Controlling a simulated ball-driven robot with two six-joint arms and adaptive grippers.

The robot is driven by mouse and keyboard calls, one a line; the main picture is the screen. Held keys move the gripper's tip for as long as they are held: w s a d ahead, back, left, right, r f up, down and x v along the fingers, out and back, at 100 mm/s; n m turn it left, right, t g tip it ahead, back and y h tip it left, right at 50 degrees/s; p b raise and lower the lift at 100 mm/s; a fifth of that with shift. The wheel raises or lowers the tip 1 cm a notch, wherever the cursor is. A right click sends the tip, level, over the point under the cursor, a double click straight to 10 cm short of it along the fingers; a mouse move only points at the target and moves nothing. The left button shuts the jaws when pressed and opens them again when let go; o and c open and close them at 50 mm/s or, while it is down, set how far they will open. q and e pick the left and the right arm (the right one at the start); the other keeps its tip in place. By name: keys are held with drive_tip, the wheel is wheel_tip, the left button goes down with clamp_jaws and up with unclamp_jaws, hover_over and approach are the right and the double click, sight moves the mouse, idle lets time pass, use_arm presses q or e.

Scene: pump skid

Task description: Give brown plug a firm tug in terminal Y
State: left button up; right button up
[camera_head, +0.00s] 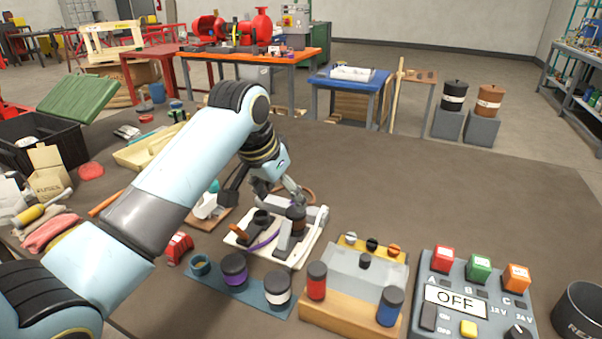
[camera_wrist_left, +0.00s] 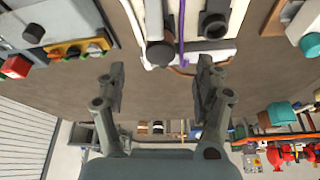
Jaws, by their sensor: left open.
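A white fixture board (camera_head: 301,252) lies on the brown table with two dark round plugs in grey holders. The brown plug (camera_head: 296,217) is the right one, nearest my gripper; a brown cable loops behind it. In the left wrist view, a dark plug end (camera_wrist_left: 160,53) that seems to be it stands at the board's edge. The other dark plug (camera_head: 262,217) has a purple cable (camera_wrist_left: 182,28). No terminal letter is readable on the board. My left gripper (camera_head: 284,196) is open and empty, just behind the brown plug; its fingers (camera_wrist_left: 160,88) are spread apart. My right gripper is out of view.
A blue mat with purple and white-banded jars (camera_head: 235,271) lies in front. A wooden block with red and blue knobs (camera_head: 342,310) and a switch box marked OFF (camera_head: 470,300) stand right. Clutter and a black crate (camera_head: 60,150) are left. The table behind right is clear.

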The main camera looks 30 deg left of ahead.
sight(294, 212)
use_arm(q)
drive_tip(key=shift+w, duration=0.55)
drive_tip(key=x, duration=0.4)
drive_tip(key=shift+s, duration=0.15)
drive_tip(key=b+x, duration=0.1)
drive_tip(key=x, duration=0.2)
drive_tip(key=shift+f, duration=0.15)
drive_tip(key=shift+x, duration=1.1)
drive_tip(key=shift+w+f, duration=0.3)
drive_tip(key=shift+c, duration=1.2)
drive_tip(key=c, duration=0.9)
drive_tip(key=o, duration=0.5)
drive_tip(key=c, duration=0.6)
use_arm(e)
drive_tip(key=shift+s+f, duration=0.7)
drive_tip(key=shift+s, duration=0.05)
use_arm(q)
drive_tip(key=shift+c, duration=0.3)
